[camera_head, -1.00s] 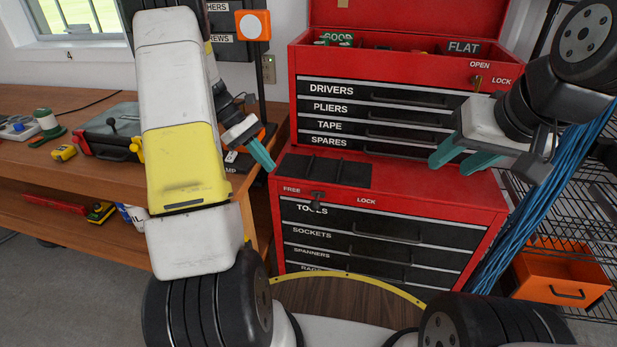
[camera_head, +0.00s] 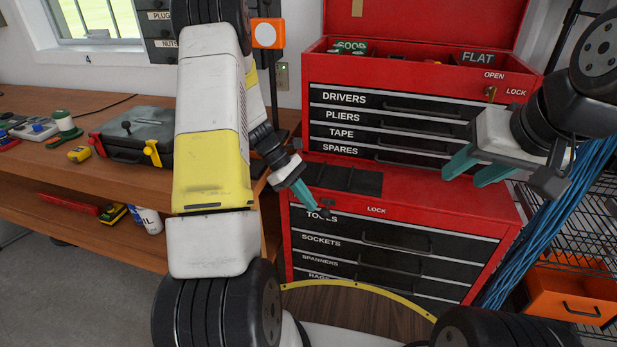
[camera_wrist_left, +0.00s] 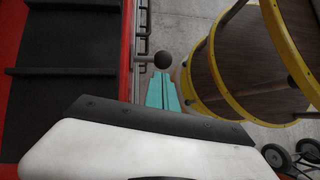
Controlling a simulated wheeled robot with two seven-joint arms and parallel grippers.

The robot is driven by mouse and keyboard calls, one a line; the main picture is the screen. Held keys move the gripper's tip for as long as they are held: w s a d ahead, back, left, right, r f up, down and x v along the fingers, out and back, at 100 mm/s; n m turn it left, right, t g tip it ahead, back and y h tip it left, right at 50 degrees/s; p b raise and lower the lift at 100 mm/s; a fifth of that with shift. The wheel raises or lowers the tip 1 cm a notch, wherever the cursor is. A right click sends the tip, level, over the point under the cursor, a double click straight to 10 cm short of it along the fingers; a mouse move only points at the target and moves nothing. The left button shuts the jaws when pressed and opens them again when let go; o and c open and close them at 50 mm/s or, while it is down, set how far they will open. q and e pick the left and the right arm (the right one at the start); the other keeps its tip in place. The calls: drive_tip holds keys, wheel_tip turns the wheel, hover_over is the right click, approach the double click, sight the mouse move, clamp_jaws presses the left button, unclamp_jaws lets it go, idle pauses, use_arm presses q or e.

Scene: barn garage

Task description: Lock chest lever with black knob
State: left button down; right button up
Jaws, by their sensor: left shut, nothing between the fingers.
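The red lower chest (camera_head: 440,190) has a lever with a black knob (camera_head: 327,204) on its top front edge, left of the LOCK label (camera_head: 376,210). The FREE label is hidden behind my left gripper (camera_head: 312,202). That gripper is shut and empty, its teal fingertips close beside the knob on its left. In the left wrist view the round black knob (camera_wrist_left: 162,60) sits just beyond the shut fingertips (camera_wrist_left: 161,76); I cannot tell whether they touch. My right gripper (camera_head: 462,172) is open and empty above the right side of the lower chest.
The upper chest (camera_head: 420,75) stands behind with its lid up and has its own brass lever (camera_head: 490,92). A wooden bench (camera_head: 80,175) with a dark case (camera_head: 135,135) is at left. Blue cables (camera_head: 550,220) and a wire rack (camera_head: 590,200) are at right.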

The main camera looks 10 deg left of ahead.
sight(327, 208)
use_arm(q)
drive_tip(key=shift+s+d, duration=0.1)
drive_tip(key=shift+d, duration=0.3)
drive_tip(key=shift+d, duration=0.1)
drive_tip(key=d, duration=0.6)
drive_tip(key=shift+s+d, duration=0.1)
drive_tip(key=shift+d, duration=0.15)
drive_tip(key=shift+a, duration=0.25)
drive_tip(key=a, duration=0.1)
drive_tip(key=w+a+r, duration=0.1)
drive_tip(key=a, duration=0.1)
drive_tip(key=a+r, duration=0.1)
drive_tip(key=a, duration=0.1)
drive_tip(key=shift+w, duration=0.3)
drive_tip(key=s+v, duration=0.1)
drive_tip(key=v, duration=0.7)
drive_tip(key=shift+w, duration=0.3)
drive_tip(key=shift+r, duration=0.2)
